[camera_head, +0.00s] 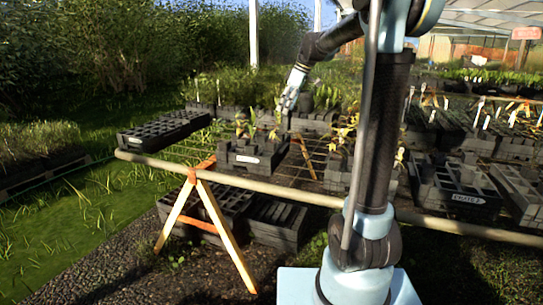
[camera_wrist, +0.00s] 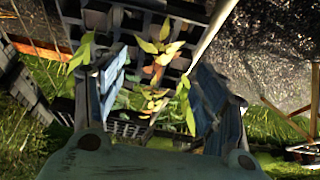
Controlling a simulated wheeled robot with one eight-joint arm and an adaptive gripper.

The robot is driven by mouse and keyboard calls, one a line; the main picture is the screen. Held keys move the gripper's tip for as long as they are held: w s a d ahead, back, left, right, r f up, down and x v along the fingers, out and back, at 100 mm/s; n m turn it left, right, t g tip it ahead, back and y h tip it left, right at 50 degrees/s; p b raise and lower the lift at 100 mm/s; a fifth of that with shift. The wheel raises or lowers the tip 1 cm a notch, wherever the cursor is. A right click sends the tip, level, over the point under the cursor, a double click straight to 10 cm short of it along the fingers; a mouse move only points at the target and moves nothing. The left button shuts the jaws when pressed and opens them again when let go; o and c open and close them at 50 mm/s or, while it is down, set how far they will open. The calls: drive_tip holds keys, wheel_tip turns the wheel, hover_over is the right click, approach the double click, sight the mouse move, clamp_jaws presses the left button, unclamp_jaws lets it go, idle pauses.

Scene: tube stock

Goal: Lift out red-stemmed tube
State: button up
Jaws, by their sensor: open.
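My gripper (camera_head: 286,103) hangs above the bench near a black crate (camera_head: 253,157) holding a few leafy seedlings. In the wrist view my gripper (camera_wrist: 160,68) is open, with one finger at the left and one at the right. A seedling with yellow-green leaves and a reddish-orange middle (camera_wrist: 158,72) shows between the fingers. It may be the red-stemmed tube; its tube is hidden by leaves and shadow. The fingers are not closed on it. The crate also shows in the wrist view (camera_wrist: 190,11), with a grid of cells.
A pale rail (camera_head: 270,187) runs along the bench front, on a wooden trestle (camera_head: 222,225). A black tray (camera_head: 160,135) stands left of the crate. Several more crates (camera_head: 455,190) fill the right. Other green leaves (camera_wrist: 82,52) stand beside the left finger.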

approach(271, 141)
drive_tip(key=x, duration=0.2)
drive_tip(key=shift+s+x, duration=0.1)
drive_tip(key=shift+x, duration=1.6)
drive_tip(key=shift+s+x, duration=0.15)
drive_tip(key=shift+x, duration=1.55)
drive_tip(key=shift+d, duration=0.1)
clamp_jaws()
